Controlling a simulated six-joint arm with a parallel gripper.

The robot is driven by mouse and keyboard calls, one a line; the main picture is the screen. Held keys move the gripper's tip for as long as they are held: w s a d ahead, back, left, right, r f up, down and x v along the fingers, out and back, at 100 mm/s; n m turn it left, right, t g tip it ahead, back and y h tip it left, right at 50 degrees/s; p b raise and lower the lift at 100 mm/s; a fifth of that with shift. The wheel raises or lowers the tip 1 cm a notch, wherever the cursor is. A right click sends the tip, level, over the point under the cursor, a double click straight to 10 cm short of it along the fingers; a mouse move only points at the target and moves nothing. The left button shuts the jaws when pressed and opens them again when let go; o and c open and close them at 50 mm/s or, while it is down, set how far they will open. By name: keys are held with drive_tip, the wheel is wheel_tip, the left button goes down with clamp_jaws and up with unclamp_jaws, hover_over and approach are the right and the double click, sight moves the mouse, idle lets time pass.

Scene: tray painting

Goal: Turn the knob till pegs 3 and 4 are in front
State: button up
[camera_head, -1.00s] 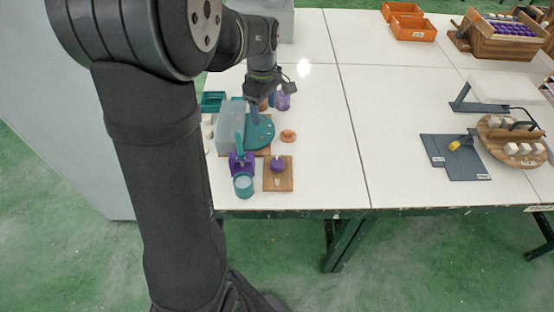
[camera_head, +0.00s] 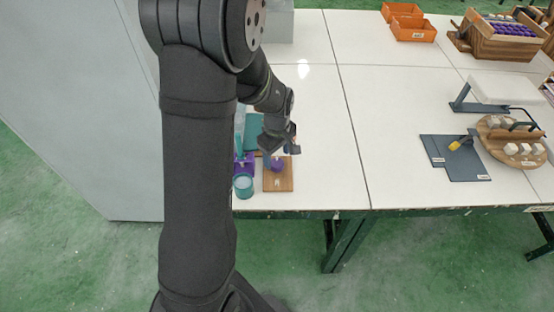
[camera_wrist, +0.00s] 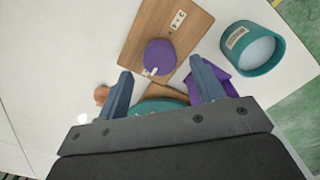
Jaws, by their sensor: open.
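The purple round knob (camera_head: 277,166) sits on a small wooden board (camera_head: 285,186) near the table's front edge. In the wrist view the knob (camera_wrist: 160,52) has a white pointer mark, and the board (camera_wrist: 150,30) carries a small label. My gripper (camera_head: 278,153) is open and empty above the knob. In the wrist view its fingertips (camera_wrist: 161,66) stand apart on either side of the knob's near edge. The teal turntable (camera_wrist: 160,105) is mostly hidden behind my gripper, and it shows partly in the head view (camera_head: 253,128). I cannot make out numbered pegs.
A teal cup (camera_head: 243,187) with pale contents stands left of the board, beside a purple holder (camera_head: 247,160). An orange-brown round piece (camera_wrist: 102,95) lies near my finger. Dark mats (camera_head: 455,160) and a round wooden tray (camera_head: 520,160) are far right. The table's middle is clear.

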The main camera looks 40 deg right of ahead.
sight(277, 162)
drive_tip(key=shift+f, duration=1.6)
drive_tip(key=c, duration=1)
